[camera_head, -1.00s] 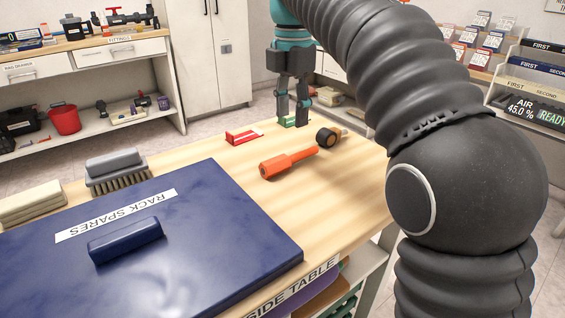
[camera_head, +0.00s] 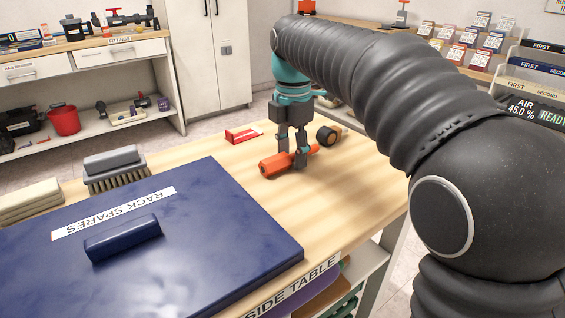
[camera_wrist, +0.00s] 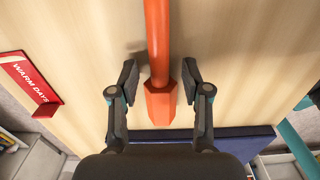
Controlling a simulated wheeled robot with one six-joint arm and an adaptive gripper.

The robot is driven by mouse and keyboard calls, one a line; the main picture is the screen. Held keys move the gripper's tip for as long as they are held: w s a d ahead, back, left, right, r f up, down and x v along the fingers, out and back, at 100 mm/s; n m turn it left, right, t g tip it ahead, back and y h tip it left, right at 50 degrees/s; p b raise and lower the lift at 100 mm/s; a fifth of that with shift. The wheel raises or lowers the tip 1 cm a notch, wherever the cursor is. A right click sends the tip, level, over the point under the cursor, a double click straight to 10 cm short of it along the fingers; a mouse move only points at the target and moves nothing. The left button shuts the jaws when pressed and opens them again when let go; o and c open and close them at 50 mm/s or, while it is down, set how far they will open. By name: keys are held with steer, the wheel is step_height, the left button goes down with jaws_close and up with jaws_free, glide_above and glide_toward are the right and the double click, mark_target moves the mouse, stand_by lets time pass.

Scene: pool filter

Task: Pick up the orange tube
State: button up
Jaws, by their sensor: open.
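The orange tube (camera_head: 275,166) lies on the wooden side table, with a thicker faceted end and a thinner shaft. My gripper (camera_head: 300,160) points down over it, and its fingers hide part of the shaft in the head view. In the wrist view the tube (camera_wrist: 158,50) runs from the top edge down to its thick end at the middle. My gripper (camera_wrist: 160,88) is open there, with one finger on each side of the tube and a visible gap on both sides.
A red "WARM DAYS" holder (camera_head: 243,135) and a black roller-like item with an orange ring (camera_head: 328,135) lie close by. A blue "RACK SPARES" lid (camera_head: 200,240) covers the front left, with a grey brush (camera_head: 113,170) behind it. The table's right part is bare.

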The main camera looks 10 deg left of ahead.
jaws_close()
steer(key=shift+r, duration=0.15)
steer(key=shift+r, duration=0.6)
steer(key=r, duration=0.1)
steer(key=d+r, duration=0.1)
steer(key=r, duration=0.1)
steer(key=shift+r+p, duration=0.2)
steer(key=shift+p, duration=0.2)
steer(key=s+d+r, duration=0.1)
steer(key=d+r, duration=0.5)
steer(key=d, duration=0.4)
steer(key=shift+s+d, duration=0.25)
steer(key=shift+s, duration=0.05)
steer(key=shift+s+r, duration=0.1)
